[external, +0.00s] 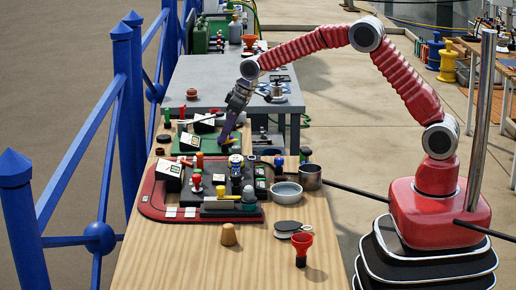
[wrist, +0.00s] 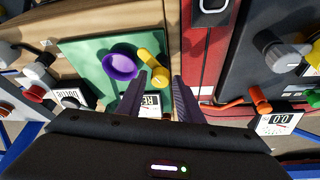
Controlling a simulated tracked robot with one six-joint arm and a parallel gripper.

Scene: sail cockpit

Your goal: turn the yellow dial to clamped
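A yellow knob-like piece (wrist: 154,68), likely the dial, stands on a green panel (wrist: 85,50) in the wrist view. My gripper (wrist: 158,80) is open, its two dark fingers apart on either side of the lower end of the yellow piece. I cannot tell if they touch it. In the external view my gripper (external: 225,139) points down at the green panel (external: 190,143) on the wooden table; the yellow piece is hardly visible there. A white label plate (wrist: 151,101) shows between the fingers, partly hidden. The dial's setting is not readable.
A purple round cup-like piece (wrist: 120,66) sits just left of the yellow piece. A red-and-black board (external: 158,205) with levers and another yellow handle (external: 228,197) lies nearer.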

